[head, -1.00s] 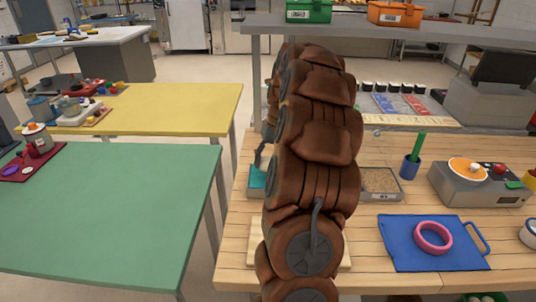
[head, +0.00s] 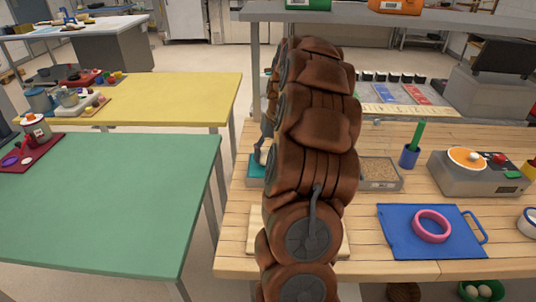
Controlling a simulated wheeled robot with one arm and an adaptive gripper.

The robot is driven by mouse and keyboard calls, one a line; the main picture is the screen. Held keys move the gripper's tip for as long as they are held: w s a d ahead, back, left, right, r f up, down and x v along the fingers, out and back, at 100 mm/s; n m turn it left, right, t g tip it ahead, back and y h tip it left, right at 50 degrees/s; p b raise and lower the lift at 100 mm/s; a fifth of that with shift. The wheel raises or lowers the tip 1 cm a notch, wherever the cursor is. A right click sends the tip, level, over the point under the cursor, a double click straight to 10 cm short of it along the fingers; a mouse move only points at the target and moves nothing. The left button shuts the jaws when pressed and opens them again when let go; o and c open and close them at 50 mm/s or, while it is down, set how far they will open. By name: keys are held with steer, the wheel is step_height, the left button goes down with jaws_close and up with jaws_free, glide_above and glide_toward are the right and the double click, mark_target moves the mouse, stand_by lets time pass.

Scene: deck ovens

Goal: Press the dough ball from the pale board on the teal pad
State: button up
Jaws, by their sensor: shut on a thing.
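The teal pad (head: 256,173) lies on the wooden table, left of my brown arm, which hides part of it. My gripper (head: 265,148) shows only as a small dark part above the pad, at the arm's left edge. It is shut on a small pale thing, apparently the dough ball (head: 264,154), just over or on the pad; I cannot tell whether they touch. The pale board (head: 254,236) lies near the table's front edge, mostly hidden behind my arm.
Right of my arm are a grainy-filled tray (head: 380,172), a blue cup (head: 409,156) with a green stick, a grey scale (head: 470,183), and a blue board (head: 405,243) with a pink ring (head: 431,226). A shelf (head: 420,17) spans above the back. A green table (head: 110,200) stands left.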

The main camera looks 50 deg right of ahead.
steer(key=shift+f+b, duration=0.5)
steer(key=shift+f, duration=0.1)
stand_by(2.2)
steer(key=shift+r, duration=0.1)
steer(key=shift+w+a+p+v, duration=0.15)
steer(key=shift+a+p+v, duration=0.1)
steer(key=shift+v, duration=1.05)
steer(key=shift+w+a+p+v, duration=0.2)
steer(key=shift+p+v, duration=0.1)
steer(key=shift+v, duration=0.95)
steer(key=shift+w+a+p+v, duration=0.1)
steer(key=shift+a+p+v, duration=0.15)
steer(key=shift+v, duration=1.05)
steer(key=shift+r, duration=0.2)
